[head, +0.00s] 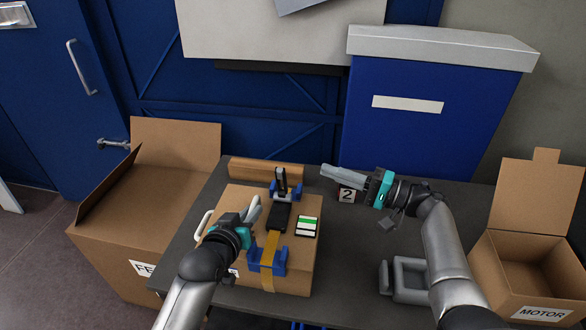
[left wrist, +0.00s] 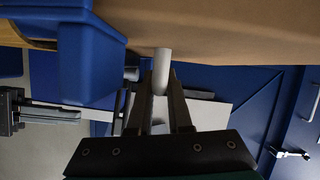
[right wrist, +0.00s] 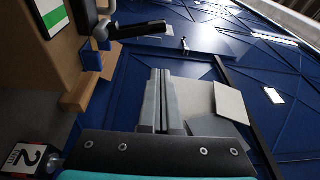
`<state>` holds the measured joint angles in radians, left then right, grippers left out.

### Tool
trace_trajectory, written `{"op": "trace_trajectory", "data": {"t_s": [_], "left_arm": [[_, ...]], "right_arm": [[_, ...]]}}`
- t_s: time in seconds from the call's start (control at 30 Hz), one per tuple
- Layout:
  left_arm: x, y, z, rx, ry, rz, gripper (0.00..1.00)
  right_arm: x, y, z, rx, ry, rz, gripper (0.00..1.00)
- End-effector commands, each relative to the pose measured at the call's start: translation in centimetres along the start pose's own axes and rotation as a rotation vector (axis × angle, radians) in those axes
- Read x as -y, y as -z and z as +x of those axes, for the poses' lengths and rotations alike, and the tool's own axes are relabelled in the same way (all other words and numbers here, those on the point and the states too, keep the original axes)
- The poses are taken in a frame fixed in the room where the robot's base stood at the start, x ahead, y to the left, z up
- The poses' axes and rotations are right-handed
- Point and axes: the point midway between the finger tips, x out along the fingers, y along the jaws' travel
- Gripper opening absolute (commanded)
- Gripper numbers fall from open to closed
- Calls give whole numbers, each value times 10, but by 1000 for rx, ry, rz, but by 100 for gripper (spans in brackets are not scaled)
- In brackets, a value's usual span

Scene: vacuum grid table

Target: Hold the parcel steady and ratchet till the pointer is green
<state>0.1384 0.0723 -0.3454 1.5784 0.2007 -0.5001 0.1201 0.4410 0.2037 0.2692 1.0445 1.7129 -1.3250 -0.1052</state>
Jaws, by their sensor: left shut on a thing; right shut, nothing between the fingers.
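The parcel (head: 296,275) is a brown box on the dark table, with a yellow strap (head: 271,252) over blue edge guards (head: 267,258). A black ratchet (head: 279,215) sits on the strap, its lever (head: 281,180) standing up; the lever also shows in the right wrist view (right wrist: 140,30). The gauge (head: 307,227) has green and white bands; its pointer is too small to tell. My left gripper (head: 255,209) is at the parcel's left, shut on a pale rod (left wrist: 162,60) beside the cardboard. My right gripper (head: 343,174) is shut and empty, right of the lever and apart from it.
A pale handle (head: 203,226) shows at the parcel's left side. A wooden bar (head: 262,171) lies behind the parcel. A "2" block (head: 347,195) is below my right gripper. Open cartons stand left (head: 105,250) and right (head: 520,285). A blue bin (head: 430,125) stands behind.

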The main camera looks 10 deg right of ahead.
Motion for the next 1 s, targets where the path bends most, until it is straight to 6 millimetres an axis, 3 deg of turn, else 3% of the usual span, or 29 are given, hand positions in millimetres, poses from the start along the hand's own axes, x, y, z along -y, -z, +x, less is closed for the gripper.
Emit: {"op": "trace_trajectory", "data": {"t_s": [0.2,0.37,0.57,0.9,1.0], "left_arm": [[0,0,0,0,0,1,0],[0,0,0,0,0,1,0],[0,0,0,0,0,1,0],[0,0,0,0,0,0,0],[0,0,0,0,0,0,0]], "right_arm": [[1,4,-3,-47,17,-188,0],[2,6,0,-59,20,-232,0],[3,7,29,-57,22,-233,0],[5,10,98,-55,21,-232,0],[0,1,94,-57,16,-232,0]]}}
